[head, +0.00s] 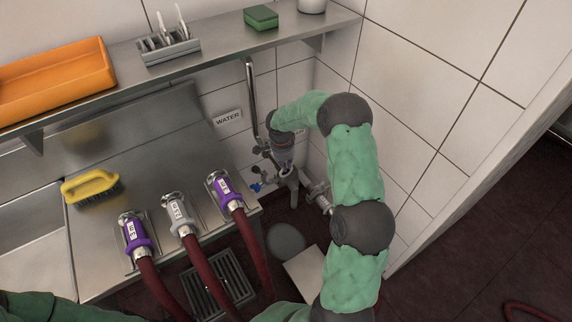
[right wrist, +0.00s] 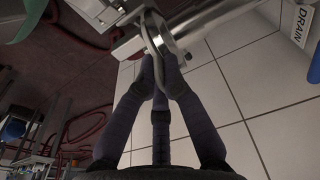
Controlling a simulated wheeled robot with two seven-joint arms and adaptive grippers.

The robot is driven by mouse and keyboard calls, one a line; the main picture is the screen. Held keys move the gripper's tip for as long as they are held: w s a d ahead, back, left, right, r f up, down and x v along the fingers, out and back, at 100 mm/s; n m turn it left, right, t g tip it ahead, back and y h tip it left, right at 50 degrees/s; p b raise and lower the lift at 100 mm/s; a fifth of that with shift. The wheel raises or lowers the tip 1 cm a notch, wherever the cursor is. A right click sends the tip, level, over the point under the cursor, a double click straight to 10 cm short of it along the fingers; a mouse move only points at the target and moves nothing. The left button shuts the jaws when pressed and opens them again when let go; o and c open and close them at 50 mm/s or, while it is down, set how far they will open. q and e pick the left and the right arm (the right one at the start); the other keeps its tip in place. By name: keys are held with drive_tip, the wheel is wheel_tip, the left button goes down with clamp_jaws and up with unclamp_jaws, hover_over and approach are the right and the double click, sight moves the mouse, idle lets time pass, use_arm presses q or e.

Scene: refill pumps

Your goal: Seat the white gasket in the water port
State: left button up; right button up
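My right gripper (head: 284,150) points down at the pipework below the WATER label (head: 228,117). In the right wrist view its fingertips (right wrist: 161,72) are close together on the lower edge of a thin pale ring, apparently the white gasket (right wrist: 147,30), which looks grey in the shade. The ring stands on edge in front of a round metal pipe end (right wrist: 172,43); I cannot tell whether they touch. In the head view my gripper hides the ring, and the metal fittings (head: 290,181) show just beneath. My left gripper is out of view; only part of the left arm shows at bottom left.
Three hose couplings, purple (head: 134,231), grey (head: 179,215) and purple (head: 225,190), lie on the steel counter with red hoses. A yellow brush (head: 91,186) lies left of them. A shelf above holds an orange tray (head: 55,80) and a green sponge (head: 261,17). Tiled walls close the corner.

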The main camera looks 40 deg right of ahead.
drive_tip(key=o, duration=0.5)
drive_tip(key=shift+s+a+f, duration=0.2)
drive_tip(key=shift+s+f, duration=0.05)
drive_tip(key=shift+f, duration=0.4)
drive_tip(key=shift+w, duration=0.1)
drive_tip(key=r, duration=0.8)
drive_tip(key=a+r, duration=0.1)
drive_tip(key=r, duration=0.3)
drive_tip(key=shift+w+r, duration=0.25)
